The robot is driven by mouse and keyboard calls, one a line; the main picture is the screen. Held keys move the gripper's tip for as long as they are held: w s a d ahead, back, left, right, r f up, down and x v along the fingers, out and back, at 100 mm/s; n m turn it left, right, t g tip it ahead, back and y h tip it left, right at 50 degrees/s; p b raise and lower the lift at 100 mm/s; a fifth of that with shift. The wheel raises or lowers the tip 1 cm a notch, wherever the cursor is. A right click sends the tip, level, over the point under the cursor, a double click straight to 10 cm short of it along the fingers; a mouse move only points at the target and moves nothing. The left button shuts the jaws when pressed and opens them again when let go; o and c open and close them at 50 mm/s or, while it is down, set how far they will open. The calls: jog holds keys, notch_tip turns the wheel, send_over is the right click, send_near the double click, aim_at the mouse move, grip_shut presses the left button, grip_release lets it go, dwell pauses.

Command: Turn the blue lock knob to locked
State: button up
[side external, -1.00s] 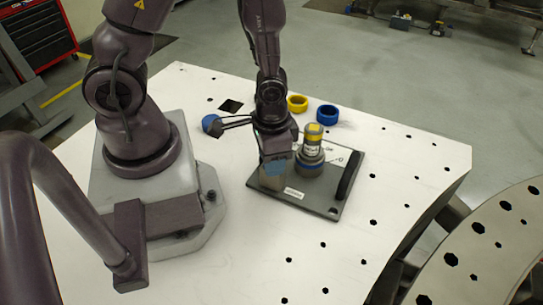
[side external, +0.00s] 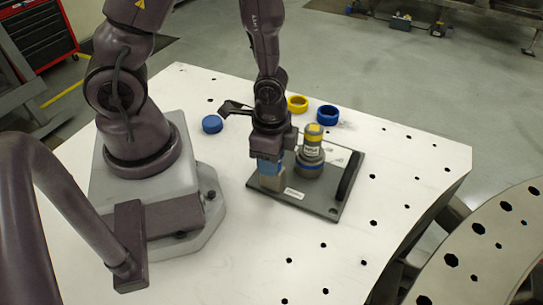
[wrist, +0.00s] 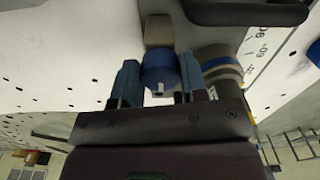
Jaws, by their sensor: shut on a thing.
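The blue lock knob (wrist: 160,72) shows in the wrist view as a round blue cap with a small white mark on its lower edge. It sits on a beige-grey block (wrist: 158,30) at one corner of the dark plate. My gripper (wrist: 159,80) has one blue finger on each side of the knob and is shut on it. In the side view my gripper (side external: 270,166) points down over the block (side external: 270,183). The fingers hide the knob there, and I cannot tell its lock setting.
The dark grey plate (side external: 318,205) carries a round turret with a yellow top (side external: 313,143) close beside my gripper and a black handle (side external: 349,176). A yellow ring (side external: 297,103), a blue ring (side external: 327,115) and a blue disc (side external: 212,124) lie behind. The front table (side external: 250,255) is clear.

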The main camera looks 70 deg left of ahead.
dwell(0.3)
jog(key=o, duration=0.9)
jog(key=shift+r, duration=0.1)
notch_tip(320, 180, up, 13)
jog(key=shift+f, duration=0.1)
jog(key=s+r+n+t, duration=0.1)
jog(key=r+n, duration=0.1)
jog(key=r, duration=0.3)
jog(key=s+r+n+t, duration=0.1)
jog(key=r+n+t, duration=0.1)
jog(key=r, duration=0.3)
jog(key=a+r+n+t, duration=0.1)
jog(key=r+n+t, duration=0.1)
jog(key=r, duration=0.3)
jog(key=shift+s+n, duration=0.4)
jog(key=shift+n, duration=0.2)
